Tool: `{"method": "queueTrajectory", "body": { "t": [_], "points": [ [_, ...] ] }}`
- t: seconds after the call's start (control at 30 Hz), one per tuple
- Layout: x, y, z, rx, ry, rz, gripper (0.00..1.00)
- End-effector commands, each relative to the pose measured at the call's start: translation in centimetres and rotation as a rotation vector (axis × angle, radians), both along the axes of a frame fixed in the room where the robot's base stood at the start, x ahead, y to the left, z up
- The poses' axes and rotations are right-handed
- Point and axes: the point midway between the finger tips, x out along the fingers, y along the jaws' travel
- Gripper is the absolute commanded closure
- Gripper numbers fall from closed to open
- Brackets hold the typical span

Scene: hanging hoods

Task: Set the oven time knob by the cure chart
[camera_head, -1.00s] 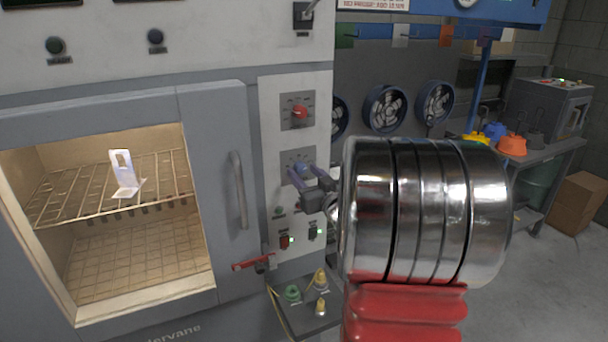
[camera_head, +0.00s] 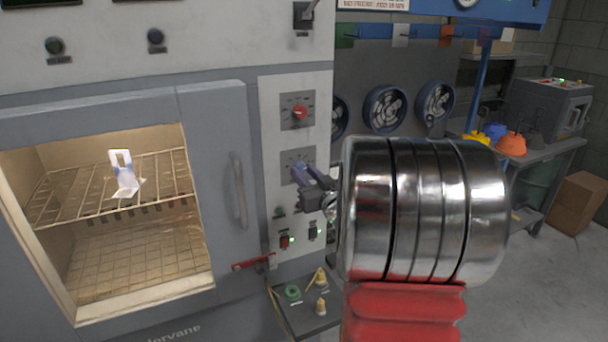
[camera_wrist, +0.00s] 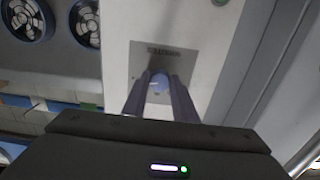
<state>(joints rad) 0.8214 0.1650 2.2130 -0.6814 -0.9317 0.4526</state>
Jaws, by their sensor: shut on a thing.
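The grey oven panel (camera_head: 267,140) carries a red knob (camera_head: 300,113) above a blue knob. The blue knob (camera_wrist: 160,82) shows between my two fingers in the wrist view, on a grey plate (camera_wrist: 190,60) whose label is too blurred to read. My gripper (camera_head: 307,172) is shut on this knob, and its fingers hide most of it in the head view. A printed sign (camera_head: 372,4) is cut off at the top edge; I cannot tell whether it is the cure chart.
The oven window shows a lit rack (camera_head: 75,185) with a pale bracket (camera_head: 124,175) on it. The vertical door handle (camera_head: 239,190) and a red lever (camera_head: 252,263) are left of my gripper. A small shelf (camera_head: 307,318) with coloured plugs sits below. Fans (camera_head: 386,108) are behind.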

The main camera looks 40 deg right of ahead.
Motion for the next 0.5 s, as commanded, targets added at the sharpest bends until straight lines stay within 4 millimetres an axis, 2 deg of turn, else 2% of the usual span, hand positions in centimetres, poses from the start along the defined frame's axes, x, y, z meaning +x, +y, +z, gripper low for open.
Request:
{"method": "queueTrajectory", "body": {
  "t": [0.27,0.5],
  "points": [
    [0.10,0.09,-0.05,-0.040,0.012,0.008,0.97],
    [0.09,0.06,-0.05,-0.151,0.045,0.008,0.97]
  ]
}}
